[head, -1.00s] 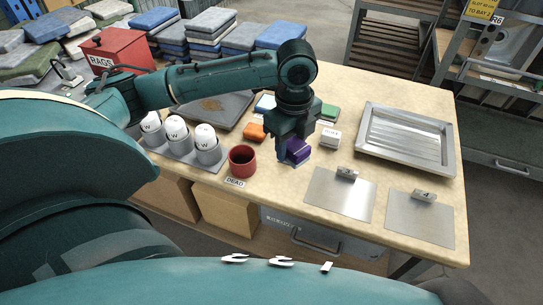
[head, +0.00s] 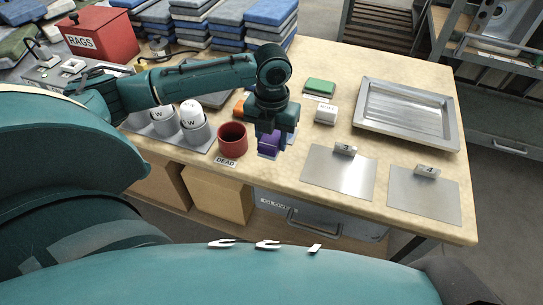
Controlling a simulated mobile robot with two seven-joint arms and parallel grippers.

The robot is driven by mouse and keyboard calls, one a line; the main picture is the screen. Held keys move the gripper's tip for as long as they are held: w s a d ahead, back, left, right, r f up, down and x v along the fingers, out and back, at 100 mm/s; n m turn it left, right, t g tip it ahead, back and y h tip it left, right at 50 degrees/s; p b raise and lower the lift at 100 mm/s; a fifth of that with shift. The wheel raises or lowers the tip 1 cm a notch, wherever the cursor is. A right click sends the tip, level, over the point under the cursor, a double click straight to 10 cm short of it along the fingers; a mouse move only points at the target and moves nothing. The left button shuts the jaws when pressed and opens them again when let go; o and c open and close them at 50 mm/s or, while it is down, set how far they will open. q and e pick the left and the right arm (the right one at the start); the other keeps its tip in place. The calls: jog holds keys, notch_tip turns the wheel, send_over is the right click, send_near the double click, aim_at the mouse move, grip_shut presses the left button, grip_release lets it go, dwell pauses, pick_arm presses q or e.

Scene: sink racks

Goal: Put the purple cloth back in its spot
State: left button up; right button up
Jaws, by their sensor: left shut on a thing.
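The purple cloth (head: 268,143) is a small folded block held in my left gripper (head: 270,147). The gripper points down over the table, to the right of the red cup (head: 232,137) marked DEAD. Its jaws are shut on the cloth and cover part of it. I cannot tell whether the cloth touches the table. An orange cloth (head: 239,109) lies behind the gripper, partly hidden. A green cloth (head: 320,87) lies further back to the right. A small white labelled block (head: 326,114) stands to the right of the gripper. My right gripper is not in view.
A metal tray (head: 407,143) lies at the right rear. Flat metal plates marked 3 (head: 338,180) and 4 (head: 424,205) lie at the front right. White-topped containers (head: 192,116) stand left of the cup. A red RAGS box (head: 100,36) stands at the far left.

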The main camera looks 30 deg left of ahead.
aim_at(272, 156)
pick_arm(q)
jog(key=shift+f+b, duration=0.35)
jog(key=shift+f, duration=2.8)
jog(key=shift+f, duration=0.15)
jog(key=o, duration=1.2)
